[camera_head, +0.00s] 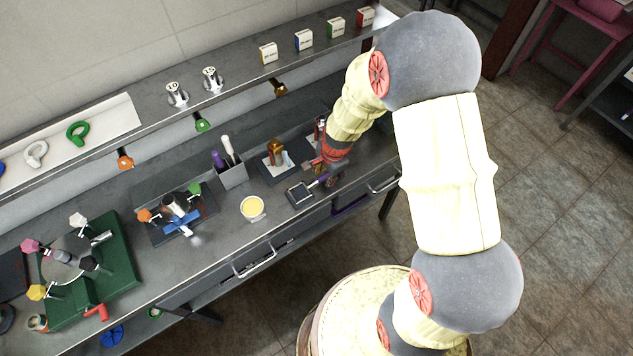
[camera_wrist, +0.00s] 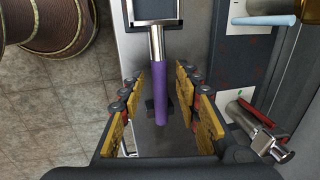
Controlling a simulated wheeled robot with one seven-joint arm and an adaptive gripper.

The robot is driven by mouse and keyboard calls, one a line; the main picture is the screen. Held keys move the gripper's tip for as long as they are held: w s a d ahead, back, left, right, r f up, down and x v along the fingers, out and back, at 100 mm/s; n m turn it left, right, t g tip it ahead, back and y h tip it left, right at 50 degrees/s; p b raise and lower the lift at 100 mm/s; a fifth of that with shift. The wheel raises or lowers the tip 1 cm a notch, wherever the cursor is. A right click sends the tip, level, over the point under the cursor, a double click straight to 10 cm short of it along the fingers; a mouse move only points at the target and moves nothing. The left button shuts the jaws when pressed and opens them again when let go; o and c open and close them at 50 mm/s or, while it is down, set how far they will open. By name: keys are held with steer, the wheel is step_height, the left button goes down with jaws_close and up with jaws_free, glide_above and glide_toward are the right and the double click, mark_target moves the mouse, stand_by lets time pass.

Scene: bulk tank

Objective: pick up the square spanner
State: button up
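The square spanner, a tool with a purple handle (camera_wrist: 165,80) and a square silver head, lies on the grey bench. Its head (camera_head: 300,194) shows in the head view to the left of my gripper (camera_head: 329,174). In the wrist view the handle runs between the yellow-padded fingers of my gripper (camera_wrist: 161,90), with a gap on both sides. The gripper is open. The top of the square head is cut off by the wrist view's edge.
A cup with yellow contents (camera_head: 252,208) stands left of the spanner. The bench's front edge is close.

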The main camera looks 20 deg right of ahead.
mark_target(325, 176)
jaws_close()
stand_by(0.7)
steer(key=shift+r, duration=0.6)
step_height(325, 176, up, 2)
steer(key=shift+r+p, duration=0.2)
steer(key=shift+p, duration=0.25)
steer(key=s+d+r+p, duration=0.1)
steer(key=s+d+r, duration=0.6)
steer(key=s, duration=0.5)
step_height(325, 176, up, 2)
steer(key=shift+r, duration=0.2)
